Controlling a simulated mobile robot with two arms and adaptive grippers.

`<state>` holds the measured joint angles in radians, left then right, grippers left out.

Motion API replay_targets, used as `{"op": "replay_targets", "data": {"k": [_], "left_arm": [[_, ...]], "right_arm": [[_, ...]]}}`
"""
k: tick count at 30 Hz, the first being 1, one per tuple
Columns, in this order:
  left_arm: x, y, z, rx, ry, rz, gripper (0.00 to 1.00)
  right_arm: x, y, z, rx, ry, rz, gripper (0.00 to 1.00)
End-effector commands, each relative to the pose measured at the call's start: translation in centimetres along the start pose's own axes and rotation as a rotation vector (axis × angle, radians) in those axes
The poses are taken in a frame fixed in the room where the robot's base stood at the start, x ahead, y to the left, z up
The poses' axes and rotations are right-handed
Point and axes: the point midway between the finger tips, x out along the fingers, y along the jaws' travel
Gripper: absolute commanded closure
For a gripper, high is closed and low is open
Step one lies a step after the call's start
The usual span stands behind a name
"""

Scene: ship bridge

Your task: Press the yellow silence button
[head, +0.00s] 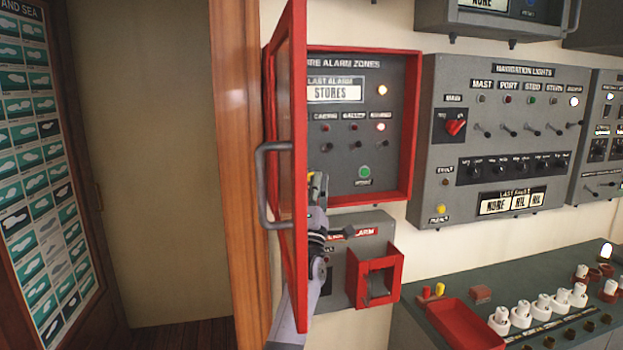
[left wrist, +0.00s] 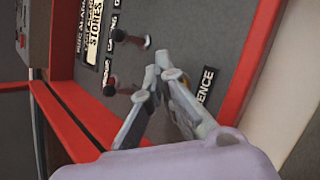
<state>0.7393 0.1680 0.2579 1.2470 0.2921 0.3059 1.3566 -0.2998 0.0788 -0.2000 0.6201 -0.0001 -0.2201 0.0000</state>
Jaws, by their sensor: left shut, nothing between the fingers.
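The fire alarm panel (head: 345,115) has a grey face in a red frame, and its red-edged door (head: 291,200) stands open to the left. My left gripper (head: 318,182) is at the lower left of that face, past the door, with its fingers shut and empty. A small yellow patch (head: 311,180) shows beside the fingertips; it may be the yellow silence button, mostly hidden. In the left wrist view the shut fingertips (left wrist: 168,73) are beside a label (left wrist: 205,86) ending in "ENCE". Whether they touch the face or the button I cannot tell. My right gripper is out of view.
A green button (head: 364,172) sits right of my left gripper. Below is a grey box with a red holder (head: 374,275). The navigation lights panel (head: 500,125) to the right has its own yellow button (head: 440,209). A console (head: 480,320) fills the lower right.

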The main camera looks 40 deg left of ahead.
Motion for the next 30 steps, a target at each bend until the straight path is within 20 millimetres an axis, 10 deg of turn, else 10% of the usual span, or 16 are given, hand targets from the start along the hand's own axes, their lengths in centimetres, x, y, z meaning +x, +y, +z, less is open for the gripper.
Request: {"op": "replay_targets", "data": {"k": [30], "left_arm": [[0.61, -0.39, -0.46, 0.0, 0.0, 0.0, 1.0]], "right_arm": [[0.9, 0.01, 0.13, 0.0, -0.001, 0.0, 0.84]]}}
